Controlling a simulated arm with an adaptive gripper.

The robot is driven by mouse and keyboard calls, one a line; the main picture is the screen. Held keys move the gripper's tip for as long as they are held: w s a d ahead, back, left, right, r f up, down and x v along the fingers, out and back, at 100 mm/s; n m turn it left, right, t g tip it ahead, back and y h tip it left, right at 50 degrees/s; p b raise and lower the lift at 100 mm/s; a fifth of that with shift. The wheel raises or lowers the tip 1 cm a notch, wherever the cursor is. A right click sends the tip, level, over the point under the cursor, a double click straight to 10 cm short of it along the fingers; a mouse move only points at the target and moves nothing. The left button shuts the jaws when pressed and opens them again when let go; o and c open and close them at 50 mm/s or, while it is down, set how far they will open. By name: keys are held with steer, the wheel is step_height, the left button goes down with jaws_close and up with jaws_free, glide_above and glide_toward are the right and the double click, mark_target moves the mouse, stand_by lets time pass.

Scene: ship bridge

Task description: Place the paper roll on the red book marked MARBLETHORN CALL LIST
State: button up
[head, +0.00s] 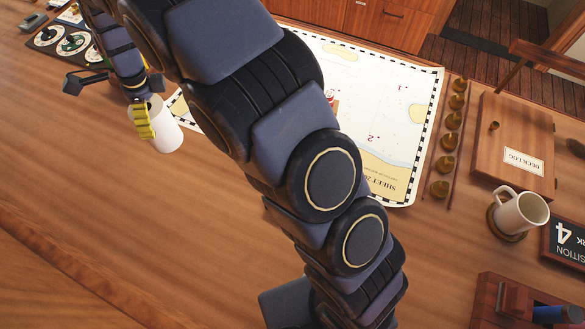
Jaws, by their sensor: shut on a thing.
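The white paper roll (166,134) is at the upper left in the head view, tilted. My gripper (143,119), with yellow finger pads, is shut on it. The roll appears beside the left edge of the chart; I cannot tell whether it is clear of the desk. The red book marked MARBLETHORN CALL LIST cannot be made out. My arm crosses the middle of the view and hides much of the desk and chart.
A chart (400,103) lies behind my arm. Right of it are several brass weights (445,163), a DECK LOG box (510,142) and a mug (521,213). Dials (66,42) are at the upper left. The wooden desk (130,215) is clear at the lower left.

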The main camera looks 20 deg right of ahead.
steer(key=s+d, duration=0.3)
steer(key=d, duration=1.5)
steer(key=s+d+f+n, duration=0.2)
steer(key=s+d, duration=0.6)
steer(key=d, duration=0.2)
steer(key=shift+a+f, duration=0.15)
steer(key=shift+f, duration=3.85)
steer(key=o, duration=1.1)
steer(key=shift+f, duration=0.1)
steer(key=shift+c, duration=0.2)
